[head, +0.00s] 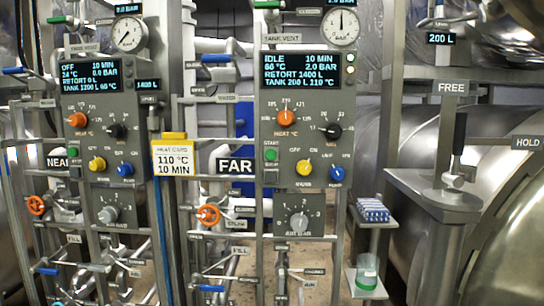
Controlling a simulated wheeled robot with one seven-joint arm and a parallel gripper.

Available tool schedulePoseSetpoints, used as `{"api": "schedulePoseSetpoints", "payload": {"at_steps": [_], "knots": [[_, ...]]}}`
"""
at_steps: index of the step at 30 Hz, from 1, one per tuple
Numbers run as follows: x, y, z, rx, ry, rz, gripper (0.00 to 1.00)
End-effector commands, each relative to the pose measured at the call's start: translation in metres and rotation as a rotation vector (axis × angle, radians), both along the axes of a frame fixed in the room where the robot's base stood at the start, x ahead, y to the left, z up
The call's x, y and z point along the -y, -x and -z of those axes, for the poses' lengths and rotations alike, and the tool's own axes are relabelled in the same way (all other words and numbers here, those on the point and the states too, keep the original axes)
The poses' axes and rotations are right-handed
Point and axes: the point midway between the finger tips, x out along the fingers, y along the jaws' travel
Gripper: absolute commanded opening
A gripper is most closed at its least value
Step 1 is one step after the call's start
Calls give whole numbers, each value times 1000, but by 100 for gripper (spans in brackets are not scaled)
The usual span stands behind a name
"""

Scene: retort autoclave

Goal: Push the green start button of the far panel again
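The far panel (318,109) stands in the middle of the head view, beside a black FAR sign (235,166). Its green start button (270,155) is at the panel's left edge, below the orange HEAT knob (286,119), with a dark square button (270,176) under it. The far display (301,71) appears to read IDLE, 10 MIN, 66 °C, 2.0 BAR, RETORT 1400 L, TANK 200 L 110 °C. Nothing covers the green button. My gripper is not in view.
The near panel (104,121) at left has its own green button (75,161). A yellow-topped card (173,157) reads 110 °C, 10 MIN. Pipes and valve handles crowd the space below. At right are a small shelf (377,223) and a lever pedestal (433,197).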

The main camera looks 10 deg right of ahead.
Motion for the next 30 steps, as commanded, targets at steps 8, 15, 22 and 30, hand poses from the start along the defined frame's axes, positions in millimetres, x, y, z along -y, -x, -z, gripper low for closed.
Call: {"api": "schedulePoseSetpoints", "payload": {"at_steps": [8,15,22,30], "knots": [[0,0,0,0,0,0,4],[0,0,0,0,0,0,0],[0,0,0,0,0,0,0],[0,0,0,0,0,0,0]]}}
